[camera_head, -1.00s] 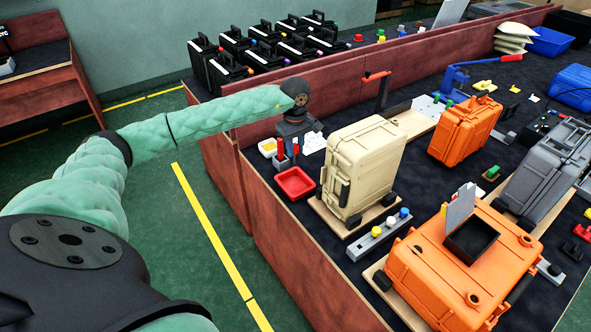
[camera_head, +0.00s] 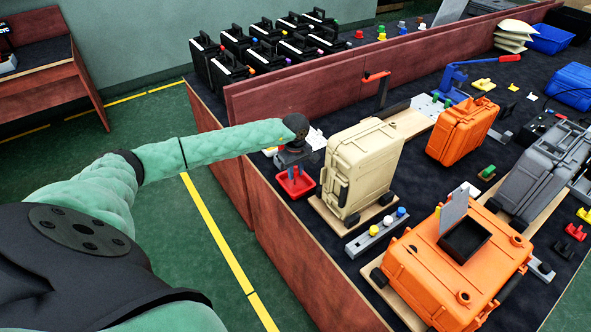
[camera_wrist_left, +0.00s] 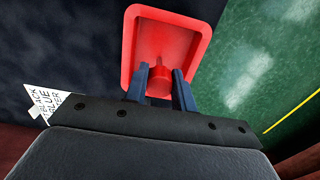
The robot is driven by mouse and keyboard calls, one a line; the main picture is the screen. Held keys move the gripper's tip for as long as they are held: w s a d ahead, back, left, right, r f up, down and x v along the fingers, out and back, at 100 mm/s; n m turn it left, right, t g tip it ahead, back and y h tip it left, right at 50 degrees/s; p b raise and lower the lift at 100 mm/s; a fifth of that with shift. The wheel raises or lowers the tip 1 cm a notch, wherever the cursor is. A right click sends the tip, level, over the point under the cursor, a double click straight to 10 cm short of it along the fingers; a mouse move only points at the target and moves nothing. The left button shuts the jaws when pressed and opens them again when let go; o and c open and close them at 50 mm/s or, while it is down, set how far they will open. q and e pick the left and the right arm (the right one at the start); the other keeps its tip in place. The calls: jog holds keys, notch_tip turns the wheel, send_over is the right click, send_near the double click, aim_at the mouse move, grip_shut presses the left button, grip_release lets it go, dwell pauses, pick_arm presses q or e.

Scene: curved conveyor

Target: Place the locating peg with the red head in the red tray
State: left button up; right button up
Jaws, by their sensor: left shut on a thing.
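My left gripper (camera_head: 293,173) is over the red tray (camera_head: 299,194), at the near left edge of the dark worktop. In the left wrist view the gripper (camera_wrist_left: 161,72) is shut on the peg with the red head (camera_wrist_left: 159,84), and the red tray (camera_wrist_left: 201,43) lies directly beyond the fingers. The peg's head shows between the fingers, red against red. The lower part of the peg is hidden, so I cannot tell whether it touches the tray floor. My right gripper is not in view.
A beige case (camera_head: 362,165) stands close to the right of the tray. A grey block with coloured pegs (camera_head: 377,236) lies in front of it. An orange case (camera_head: 460,270) is farther right. A wooden partition (camera_head: 330,78) runs behind.

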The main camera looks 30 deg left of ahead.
aim_at(295, 171)
pick_arm(q)
jog(key=shift+f, duration=0.15)
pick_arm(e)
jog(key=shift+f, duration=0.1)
pick_arm(q)
jog(key=shift+f, duration=0.1)
jog(key=o, duration=1)
jog(key=shift+c, duration=0.2)
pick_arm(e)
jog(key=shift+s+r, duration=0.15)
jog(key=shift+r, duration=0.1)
pick_arm(q)
jog(key=shift+r, duration=0.45)
notch_tip(295, 171, up, 11)
jog(key=b, duration=0.5)
jog(key=shift+r, duration=0.2)
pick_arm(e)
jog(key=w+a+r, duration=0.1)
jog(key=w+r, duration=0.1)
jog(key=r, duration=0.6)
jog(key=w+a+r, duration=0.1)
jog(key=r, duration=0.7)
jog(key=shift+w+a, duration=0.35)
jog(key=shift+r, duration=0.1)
